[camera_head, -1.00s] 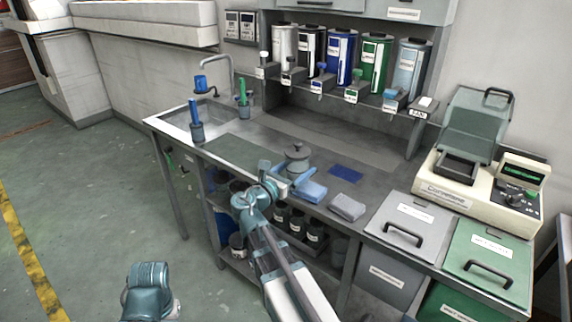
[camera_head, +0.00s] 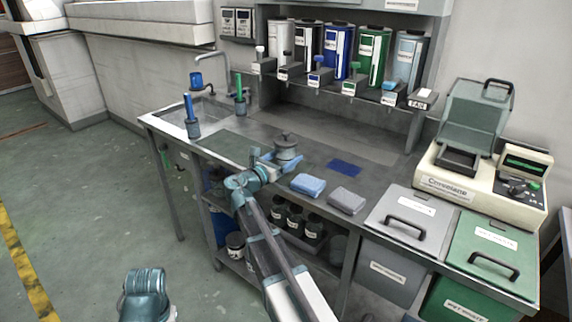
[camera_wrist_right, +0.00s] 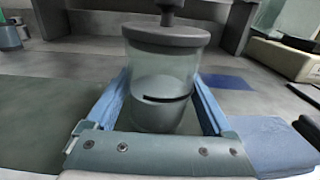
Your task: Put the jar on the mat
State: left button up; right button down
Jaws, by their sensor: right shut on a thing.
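The jar (camera_head: 287,152), clear with a grey lid and knob, stands upright over the counter behind my right gripper (camera_head: 274,162). In the wrist view the jar (camera_wrist_right: 163,75) is between the two blue fingers of my right gripper (camera_wrist_right: 164,95), which is shut on it. I cannot tell whether its base touches the counter. A small dark blue mat (camera_head: 345,168) lies flat to the jar's right; it also shows in the wrist view (camera_wrist_right: 228,82). A larger dark green mat (camera_head: 226,147) lies to the left. My left gripper is out of view.
A blue folded cloth (camera_head: 308,184) and a grey one (camera_head: 347,200) lie near the front edge. Cups with tools (camera_head: 192,128) stand by the sink. Dispensers (camera_head: 340,60) line the back shelf. A cream machine (camera_head: 480,185) and lidded bins (camera_head: 408,220) are right.

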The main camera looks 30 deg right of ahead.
jog(key=shift+f, duration=0.1)
jog(key=shift+f, duration=0.2)
grip_release()
jog(key=shift+r, duration=0.1)
jog(key=shift+a+r, duration=0.1)
jog(key=shift+r, duration=0.1)
jog(key=v, duration=1.2)
jog(key=shift+s+f, duration=0.1)
jog(key=shift+f, duration=0.05)
